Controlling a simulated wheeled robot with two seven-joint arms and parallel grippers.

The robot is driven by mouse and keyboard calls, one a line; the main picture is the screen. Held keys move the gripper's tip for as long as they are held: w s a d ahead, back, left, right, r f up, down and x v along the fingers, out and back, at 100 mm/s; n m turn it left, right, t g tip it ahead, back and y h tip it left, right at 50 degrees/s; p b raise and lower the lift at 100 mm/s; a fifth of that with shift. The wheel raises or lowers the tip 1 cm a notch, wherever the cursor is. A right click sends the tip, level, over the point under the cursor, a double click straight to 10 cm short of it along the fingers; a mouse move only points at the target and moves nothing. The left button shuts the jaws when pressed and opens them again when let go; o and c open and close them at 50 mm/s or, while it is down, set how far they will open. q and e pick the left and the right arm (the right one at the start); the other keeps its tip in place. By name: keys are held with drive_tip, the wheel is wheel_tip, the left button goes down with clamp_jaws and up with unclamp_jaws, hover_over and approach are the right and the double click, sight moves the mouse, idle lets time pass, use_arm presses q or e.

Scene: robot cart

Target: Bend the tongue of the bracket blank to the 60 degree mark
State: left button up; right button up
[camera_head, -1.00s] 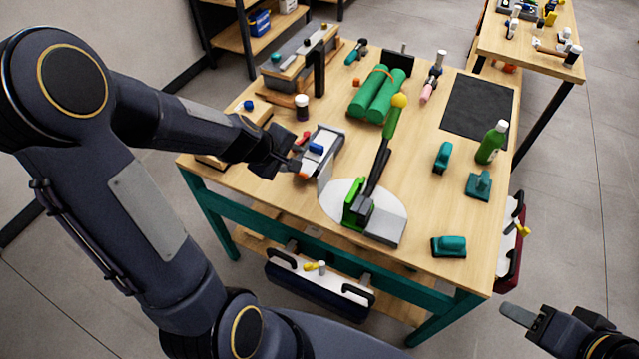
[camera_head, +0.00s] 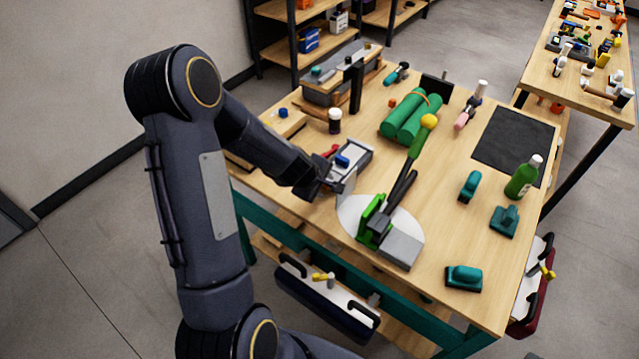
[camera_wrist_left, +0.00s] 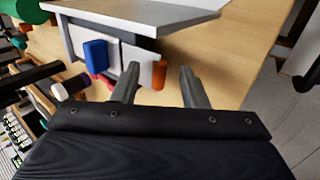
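A grey fixture (camera_head: 357,153) with a blue part on top stands near the table's front left edge. A flat pale sheet (camera_head: 347,186), possibly the bracket blank, shows at its front and at the top of the left wrist view (camera_wrist_left: 150,14). My left gripper (camera_head: 331,183) is beside the fixture; its two fingers (camera_wrist_left: 160,74) are apart with nothing clamped between them. No degree marks are readable. My right gripper is out of view.
Green rolls (camera_head: 408,117) lie behind the lever. Teal tools (camera_head: 463,277) and a green bottle (camera_head: 522,178) stand at the right, near a black mat (camera_head: 512,138).

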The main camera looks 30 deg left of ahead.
use_arm(q)
drive_tip(key=shift+c, duration=0.2)
clamp_jaws()
drive_tip(key=c, duration=0.7)
unclamp_jaws()
clamp_jaws()
drive_tip(key=shift+w+r+g+p, duration=0.25)
drive_tip(key=shift+r+g+p, duration=0.15)
drive_tip(key=shift+p, duration=1.85)
drive_tip(key=shift+w+r+g+p, duration=0.2)
drive_tip(key=shift+r+g+p, duration=0.3)
drive_tip(key=shift+p, duration=4.05)
